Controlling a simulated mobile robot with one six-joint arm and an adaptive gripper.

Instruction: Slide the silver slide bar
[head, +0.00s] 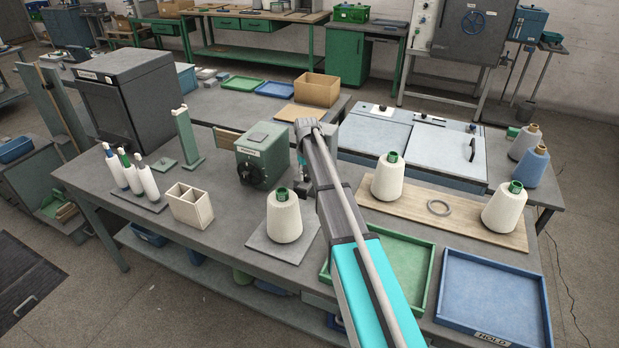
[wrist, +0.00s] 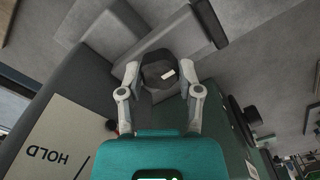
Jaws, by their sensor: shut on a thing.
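In the wrist view my gripper (wrist: 160,74) has its two grey fingers on either side of a dark grey block (wrist: 155,66) with a small white mark, and is shut on it. This block appears to be the grip of the slide bar; a grey bar-like piece (wrist: 152,38) shows just beyond it. In the head view my arm reaches over the bench to the right side of the green winder box (head: 262,156). My own arm hides the slide bar and most of my gripper there.
In the wrist view a pale plate marked HOLD (wrist: 55,145) lies at lower left. In the head view a white yarn cone (head: 285,220) stands left of my arm. A green tray (head: 400,262) and a blue tray (head: 492,295) lie to the right, with more cones on a wooden board (head: 425,212).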

